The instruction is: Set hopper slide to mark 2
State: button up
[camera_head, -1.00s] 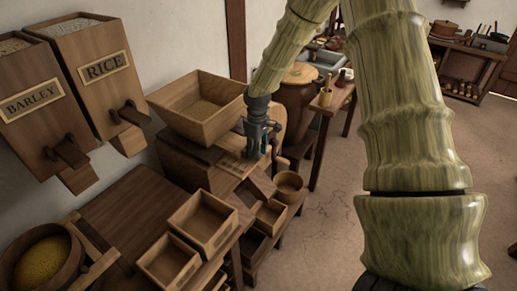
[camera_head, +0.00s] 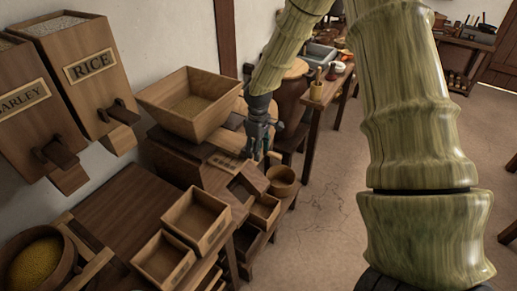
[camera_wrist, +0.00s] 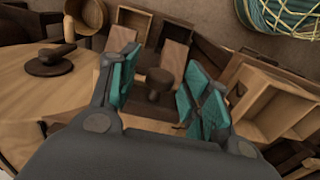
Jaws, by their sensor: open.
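The hopper (camera_head: 190,105) is an open, tapering wooden bin on a dark wooden housing, left of my gripper in the head view. A pale label strip (camera_head: 224,161) lies on the housing below it; its marks are too small to read. My gripper (camera_head: 262,153) points down by the right end of the housing. In the wrist view my gripper (camera_wrist: 157,100) is open, its teal pads apart. A dark round knob (camera_wrist: 159,84) shows between the pads, apparently not gripped. I cannot tell the slide's setting or whether this knob belongs to it.
Barley and rice bins (camera_head: 91,68) hang on the wall at left. Open wooden boxes (camera_head: 196,218) stand in front of the housing, with a small round tub (camera_head: 281,180) beside them. A lidded barrel (camera_head: 292,98) stands behind my gripper.

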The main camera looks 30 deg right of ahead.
notch_tip(320, 180, up, 12)
jog(key=shift+d, duration=0.15)
dwell(0.4)
jog(key=shift+s, duration=0.1)
dwell(0.4)
